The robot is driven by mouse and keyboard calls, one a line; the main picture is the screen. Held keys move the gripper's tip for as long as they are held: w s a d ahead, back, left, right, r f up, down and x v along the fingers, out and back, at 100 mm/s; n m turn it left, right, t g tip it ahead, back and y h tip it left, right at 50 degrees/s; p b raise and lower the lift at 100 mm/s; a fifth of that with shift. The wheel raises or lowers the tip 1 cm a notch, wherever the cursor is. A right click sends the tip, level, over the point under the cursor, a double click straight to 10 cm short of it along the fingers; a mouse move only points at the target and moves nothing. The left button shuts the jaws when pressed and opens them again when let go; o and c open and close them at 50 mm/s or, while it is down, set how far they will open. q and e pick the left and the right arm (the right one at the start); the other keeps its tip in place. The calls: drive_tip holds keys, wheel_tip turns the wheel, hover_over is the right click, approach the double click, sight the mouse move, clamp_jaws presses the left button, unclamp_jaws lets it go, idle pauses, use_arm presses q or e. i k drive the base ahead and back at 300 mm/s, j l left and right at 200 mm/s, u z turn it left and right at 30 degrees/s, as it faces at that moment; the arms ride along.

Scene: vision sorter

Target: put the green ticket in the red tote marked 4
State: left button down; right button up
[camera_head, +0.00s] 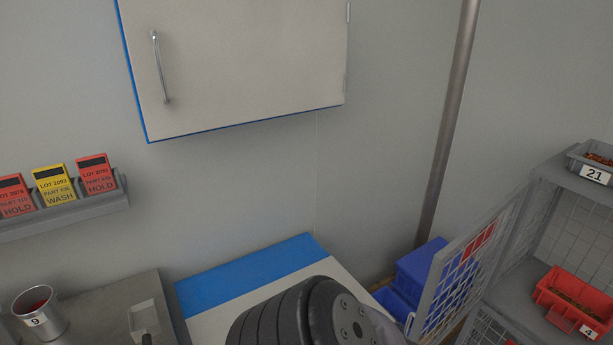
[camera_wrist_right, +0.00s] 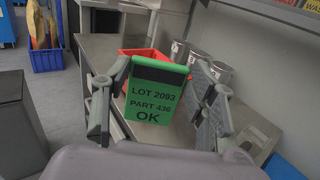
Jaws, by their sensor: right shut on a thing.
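The green ticket (camera_wrist_right: 154,98) reads LOT 2093, PART 436, OK. It stands upright between the fingers of my right gripper (camera_wrist_right: 158,84) in the right wrist view. That gripper is shut on it. The red tote marked 4 (camera_head: 544,294) sits at the lower right of the head view, on a shelf of a grey rack, with small brownish pieces inside. The head view shows a black, ridged part of my arm at the bottom centre, but neither the ticket nor the gripper fingers. My left gripper is in neither view.
A mesh door (camera_head: 458,275) stands open left of the tote's shelf. A grey bin marked 21 (camera_head: 577,162) sits above it. A wall rack (camera_head: 65,215) holds red and yellow tickets. A metal cup marked 9 (camera_head: 47,323) stands lower left. A wall cabinet (camera_head: 240,65) hangs above.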

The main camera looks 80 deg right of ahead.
sight(559, 322)
drive_tip(key=z, duration=2.2)
drive_tip(key=l+z, duration=0.25)
drive_tip(key=l, duration=0.2)
drive_tip(key=l+z, duration=0.25)
drive_tip(key=l, duration=0.15)
drive_tip(key=i+l+z, duration=0.2)
drive_tip(key=l, duration=0.2)
drive_tip(key=l+z, duration=0.25)
drive_tip(key=l, duration=0.2)
drive_tip(key=i, duration=0.05)
